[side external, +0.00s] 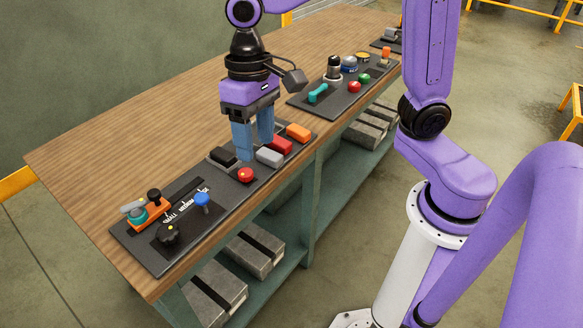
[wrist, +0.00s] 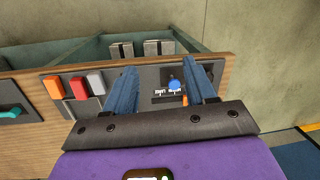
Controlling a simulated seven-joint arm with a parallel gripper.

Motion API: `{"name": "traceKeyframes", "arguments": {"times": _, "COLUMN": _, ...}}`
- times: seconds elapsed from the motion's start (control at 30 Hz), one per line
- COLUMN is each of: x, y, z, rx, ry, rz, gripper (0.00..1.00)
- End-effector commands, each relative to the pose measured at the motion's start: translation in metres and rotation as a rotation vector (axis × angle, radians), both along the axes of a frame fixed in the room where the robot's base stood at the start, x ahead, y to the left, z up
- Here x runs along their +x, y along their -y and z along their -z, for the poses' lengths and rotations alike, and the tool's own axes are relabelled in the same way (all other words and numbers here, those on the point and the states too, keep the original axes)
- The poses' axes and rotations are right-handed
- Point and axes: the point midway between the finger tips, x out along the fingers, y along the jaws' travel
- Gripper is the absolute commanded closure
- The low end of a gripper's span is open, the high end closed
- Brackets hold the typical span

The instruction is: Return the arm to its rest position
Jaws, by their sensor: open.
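My gripper (side external: 253,140) has two blue fingers and a purple body. It points down above the near control panel (side external: 212,212) on the wooden table. The fingers stand apart with nothing seen between them. In the side view they overlap the area by the black block (side external: 222,155) and the grey block (side external: 269,156), and I cannot tell the exact height. In the wrist view the gripper (wrist: 172,82) also shows spread fingers, with a blue knob (wrist: 174,85) seen between them on the panel.
A second panel (side external: 345,92) lies farther back. The table's left part (side external: 110,140) is bare.

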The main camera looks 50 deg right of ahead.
Motion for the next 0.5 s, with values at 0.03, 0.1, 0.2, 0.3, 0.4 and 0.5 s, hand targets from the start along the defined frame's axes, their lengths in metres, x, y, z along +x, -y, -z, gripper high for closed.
{"name": "traceKeyframes", "arguments": {"times": 0.03, "x": -0.018, "y": 0.011, "z": 0.002, "rx": -0.003, "ry": 0.017, "rz": -0.082, "gripper": 0.45}}
{"name": "traceKeyframes", "arguments": {"times": 0.1, "x": -0.04, "y": 0.025, "z": 0.005, "rx": -0.008, "ry": 0.041, "rz": -0.2, "gripper": 0.45}}
{"name": "traceKeyframes", "arguments": {"times": 0.2, "x": -0.071, "y": 0.047, "z": 0.012, "rx": -0.014, "ry": 0.071, "rz": -0.372, "gripper": 0.45}}
{"name": "traceKeyframes", "arguments": {"times": 0.3, "x": -0.1, "y": 0.07, "z": 0.021, "rx": -0.02, "ry": 0.102, "rz": -0.541, "gripper": 0.45}}
{"name": "traceKeyframes", "arguments": {"times": 0.4, "x": -0.124, "y": 0.091, "z": 0.029, "rx": -0.025, "ry": 0.127, "rz": -0.695, "gripper": 0.45}}
{"name": "traceKeyframes", "arguments": {"times": 0.5, "x": -0.142, "y": 0.109, "z": 0.037, "rx": -0.029, "ry": 0.146, "rz": -0.82, "gripper": 0.45}}
